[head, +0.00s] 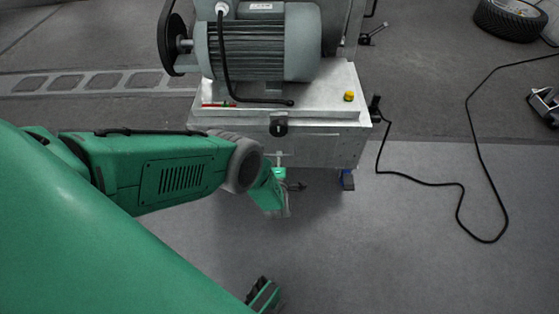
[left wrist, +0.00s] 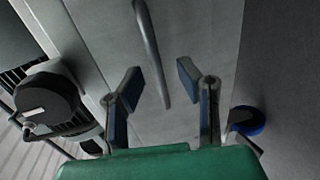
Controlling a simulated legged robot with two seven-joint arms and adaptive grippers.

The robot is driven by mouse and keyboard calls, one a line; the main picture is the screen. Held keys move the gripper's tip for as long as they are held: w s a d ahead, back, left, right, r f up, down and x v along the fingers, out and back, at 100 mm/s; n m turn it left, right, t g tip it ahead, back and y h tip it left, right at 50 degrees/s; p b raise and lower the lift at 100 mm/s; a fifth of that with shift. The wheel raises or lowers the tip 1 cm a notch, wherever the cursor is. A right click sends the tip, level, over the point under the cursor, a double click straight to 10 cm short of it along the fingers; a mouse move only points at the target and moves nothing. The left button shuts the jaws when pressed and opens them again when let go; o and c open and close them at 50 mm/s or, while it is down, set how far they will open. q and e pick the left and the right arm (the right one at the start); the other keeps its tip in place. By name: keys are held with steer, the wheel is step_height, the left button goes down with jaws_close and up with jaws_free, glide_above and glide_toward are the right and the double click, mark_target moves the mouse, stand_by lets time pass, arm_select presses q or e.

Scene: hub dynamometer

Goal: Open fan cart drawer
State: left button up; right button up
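The fan cart (head: 330,90) is a pale metal box carrying a grey motor. Its drawer front (head: 325,150) faces me, with a black latch (head: 279,127) near its top edge. My left gripper (head: 283,192) is low in front of this face. In the left wrist view a grey bar handle (left wrist: 150,45) runs across the pale panel, and its lower end lies between the fingertips of my left gripper (left wrist: 160,80). The fingers are spread, with space on both sides of the bar. A dark green part at the bottom of the head view may be my right gripper (head: 265,296); its fingers are unclear.
The grey motor (head: 270,45) stands on the cart top, with a yellow knob (head: 349,96) beside it. A blue caster (head: 347,180) is under the right corner. A black cable (head: 465,190) loops over the floor at right. A tyre (head: 512,18) lies at the far right.

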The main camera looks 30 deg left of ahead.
arm_select(q)
steer(key=shift+b+x, duration=0.45)
steer(key=shift+x, duration=0.6)
steer(key=shift+w, duration=0.35)
jaws_close()
steer(key=shift+s, duration=0.15)
